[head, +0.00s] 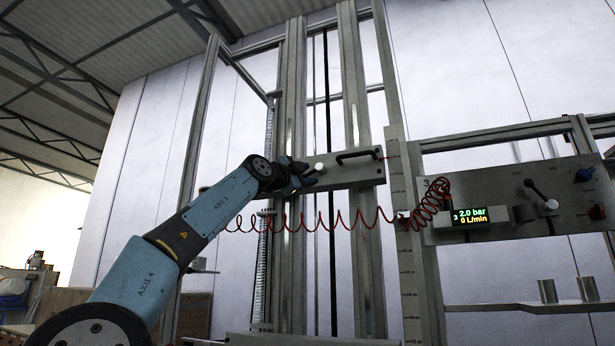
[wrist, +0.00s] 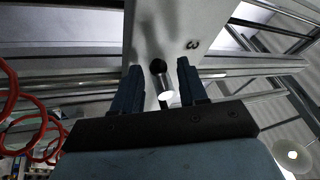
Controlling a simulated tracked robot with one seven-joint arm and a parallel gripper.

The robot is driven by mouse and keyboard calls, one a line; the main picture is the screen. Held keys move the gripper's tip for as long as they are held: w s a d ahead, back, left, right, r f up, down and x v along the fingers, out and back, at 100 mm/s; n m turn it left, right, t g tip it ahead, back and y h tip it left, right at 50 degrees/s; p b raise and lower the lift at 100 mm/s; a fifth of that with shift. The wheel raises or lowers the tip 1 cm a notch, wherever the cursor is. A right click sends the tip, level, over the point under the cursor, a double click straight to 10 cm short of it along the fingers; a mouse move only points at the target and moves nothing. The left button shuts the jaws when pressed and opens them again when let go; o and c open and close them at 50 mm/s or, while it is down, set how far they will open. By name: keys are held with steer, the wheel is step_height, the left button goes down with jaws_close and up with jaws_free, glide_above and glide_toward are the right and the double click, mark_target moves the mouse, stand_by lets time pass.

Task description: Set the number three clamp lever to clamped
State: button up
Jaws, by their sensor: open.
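The clamp lever (wrist: 162,83) shows in the wrist view on a pale plate (wrist: 168,25) marked 3. It has a dark pivot, a short metal shaft and a white knob at the end towards me. My gripper (wrist: 158,80) is open, with one dark blue finger on each side of the lever; I cannot tell whether either touches it. In the head view my gripper (head: 306,175) is at the left end of the grey carriage plate (head: 345,175), beside the lever's white knob (head: 319,167). The lever's shaft is hard to make out there.
The carriage plate has a black handle (head: 360,154) and sits on upright rails. A red coiled hose (head: 345,222) hangs below it. At right, a control panel (head: 500,190) has another white-knobbed lever (head: 541,195) and a display (head: 469,215) reading 2.0 bar, 0 L/min. Metal cylinders (head: 547,291) stand on a shelf.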

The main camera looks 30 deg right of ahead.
jaws_close()
stand_by(0.4)
steer(key=shift+d+f+n, duration=0.1)
steer(key=shift+f+n, duration=0.05)
steer(key=shift+n, duration=0.25)
steer(key=shift+s+d+f+n+t+y, duration=0.4)
steer(key=shift+n+t+y, duration=0.65)
steer(key=shift+n, duration=1.65)
steer(key=shift+s+d+f+n+t+y, duration=0.25)
steer(key=shift+s+n+t+y, duration=0.2)
steer(key=shift+n+t, duration=1.75)
steer(key=shift+s+d+f+n+t+y, duration=0.4)
steer(key=shift+n+t+y, duration=0.4)
steer(key=shift+n, duration=2.4)
steer(key=shift+s+r+n+t, duration=0.15)
steer(key=shift+s+n+t, duration=0.1)
steer(key=shift+n, duration=0.45)
steer(key=shift+s+d+n+y, duration=0.1)
steer(key=shift+s+n+y, duration=0.05)
steer(key=shift+n+y, duration=0.5)
